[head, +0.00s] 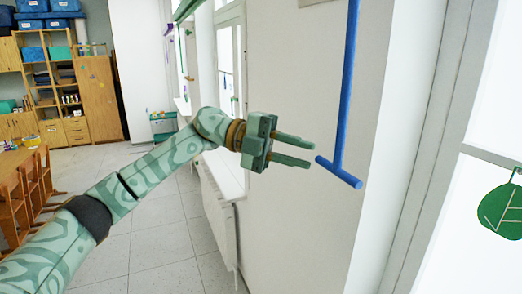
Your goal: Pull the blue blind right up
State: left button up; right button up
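A blue pull (346,90) hangs down in the head view, a long straight bar with a short crosspiece (339,173) at its lower end. The blind itself is not in view. My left gripper (303,150) is open and empty, its two green fingers pointing right toward the crosspiece. In the picture its fingertips end just left of the crosspiece, with a small gap between them. My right gripper is not in view.
A beige wall (290,60) stands behind the pull. A green leaf decoration (501,211) hangs at the right window. Wooden chairs (14,205) and shelves stand left; the tiled floor between is clear.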

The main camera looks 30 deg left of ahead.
pick_arm(q)
jog(key=s+a+r+b, duration=0.1)
jog(key=a+b, duration=0.1)
jog(key=a, duration=0.8)
jog(key=shift+s+a+r+b, duration=0.15)
jog(key=shift+a+r+b, duration=0.1)
jog(key=shift+a+b, duration=0.1)
